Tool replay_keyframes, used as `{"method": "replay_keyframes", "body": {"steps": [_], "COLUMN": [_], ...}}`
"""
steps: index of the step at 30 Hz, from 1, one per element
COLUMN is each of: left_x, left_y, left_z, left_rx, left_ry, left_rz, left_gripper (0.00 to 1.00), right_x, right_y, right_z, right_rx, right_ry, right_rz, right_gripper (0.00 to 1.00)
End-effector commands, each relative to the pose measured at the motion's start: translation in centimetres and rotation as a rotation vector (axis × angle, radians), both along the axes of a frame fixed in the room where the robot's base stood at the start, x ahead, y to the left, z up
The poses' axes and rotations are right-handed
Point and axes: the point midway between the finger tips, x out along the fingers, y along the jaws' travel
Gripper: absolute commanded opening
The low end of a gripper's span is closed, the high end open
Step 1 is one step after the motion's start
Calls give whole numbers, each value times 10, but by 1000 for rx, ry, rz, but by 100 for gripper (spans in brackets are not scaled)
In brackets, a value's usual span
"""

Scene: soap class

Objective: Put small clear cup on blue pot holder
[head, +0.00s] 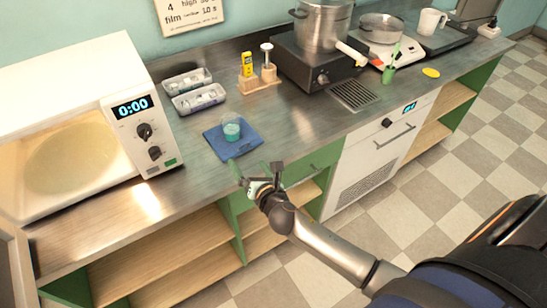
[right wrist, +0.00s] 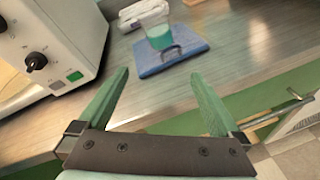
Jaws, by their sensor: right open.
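The small clear cup (head: 231,129) holds green-blue liquid and stands upright on the blue pot holder (head: 243,144), which lies flat on the steel counter. Both show at the top of the right wrist view, the cup (right wrist: 157,30) on the pot holder (right wrist: 192,50). My right gripper (head: 257,168) is open and empty at the counter's front edge, in front of the pot holder and apart from the cup. Its two green fingers (right wrist: 160,88) are spread wide. My left gripper is not in view.
A microwave (head: 145,130) with its door open stands at the left. Two grey trays (head: 198,98) and a wooden stand (head: 258,83) are behind the pot holder. A hotplate with a large pot (head: 324,28) is further right. The counter right of the pot holder is clear.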

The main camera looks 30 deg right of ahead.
Motion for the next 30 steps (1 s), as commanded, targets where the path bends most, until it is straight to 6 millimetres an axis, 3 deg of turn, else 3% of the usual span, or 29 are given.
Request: {"method": "replay_keyframes", "body": {"steps": [1,6,10,15,21,30], "left_x": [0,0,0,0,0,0], "left_y": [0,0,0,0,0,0], "left_z": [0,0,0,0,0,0], "left_rx": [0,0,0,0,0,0], "left_ry": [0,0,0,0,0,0], "left_rz": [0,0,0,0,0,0], "left_gripper": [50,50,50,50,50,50], "right_x": [-21,-91,-145,-203,-236,-240], "right_y": [4,16,25,32,35,35], "right_z": [-21,-73,-100,-117,-121,-122], "right_rx": [189,898,1410,1948,2267,2314], "right_ry": [50,198,287,334,325,321], "right_rz": [-42,-284,-546,-909,-1167,-1209], "right_gripper": [100,100,100,100,100,100]}}
